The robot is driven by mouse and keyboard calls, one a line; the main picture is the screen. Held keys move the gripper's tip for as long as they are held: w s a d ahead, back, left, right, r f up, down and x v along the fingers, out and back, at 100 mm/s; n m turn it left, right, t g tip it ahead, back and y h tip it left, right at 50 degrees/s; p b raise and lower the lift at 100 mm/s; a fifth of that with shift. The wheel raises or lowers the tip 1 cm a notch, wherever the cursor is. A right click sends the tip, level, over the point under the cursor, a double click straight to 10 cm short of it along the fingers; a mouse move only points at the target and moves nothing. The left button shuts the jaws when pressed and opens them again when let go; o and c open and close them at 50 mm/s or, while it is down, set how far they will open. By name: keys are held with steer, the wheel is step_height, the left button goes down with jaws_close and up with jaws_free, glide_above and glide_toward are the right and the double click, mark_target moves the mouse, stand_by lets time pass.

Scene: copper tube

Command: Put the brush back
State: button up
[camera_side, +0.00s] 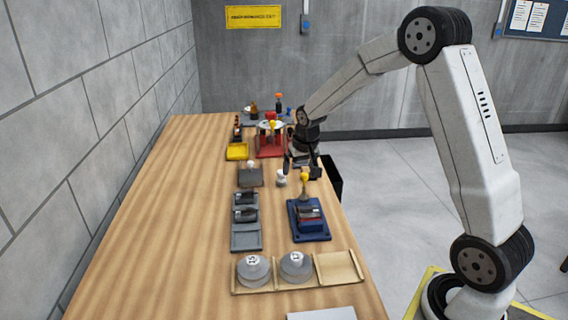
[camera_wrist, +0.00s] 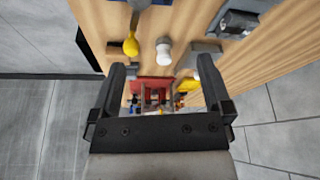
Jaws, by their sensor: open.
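A yellow-headed item (camera_side: 304,178), perhaps the brush, shows just below and beside my gripper in the side view; its pale lower part stands near the blue fixture. In the wrist view its yellow bulb (camera_wrist: 130,46) lies left of centre, beyond the left finger. I cannot make out bristles. A red stand (camera_side: 268,151) behind my gripper carries red and yellow-topped items; it shows between the fingers in the wrist view (camera_wrist: 152,85). My gripper (camera_side: 302,171) is open above the table's right side, and nothing shows held between its fingers (camera_wrist: 162,70).
A small white-topped container (camera_side: 281,179) stands left of the yellow item. A grey block (camera_side: 250,176), grey trays (camera_side: 246,238), a yellow tray (camera_side: 237,152), a blue fixture (camera_side: 308,220) and a wooden tray (camera_side: 236,285) with discs line the table. The table's left side is clear.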

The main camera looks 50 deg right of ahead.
steer(key=s+a+f+n+y, duration=0.1)
steer(key=s+a+n, duration=0.4)
steer(key=s+a, duration=1.2)
steer(key=shift+s+a+f+n+g+y, duration=0.35)
steer(key=shift+s+f, duration=0.2)
steer(key=shift+s, duration=0.35)
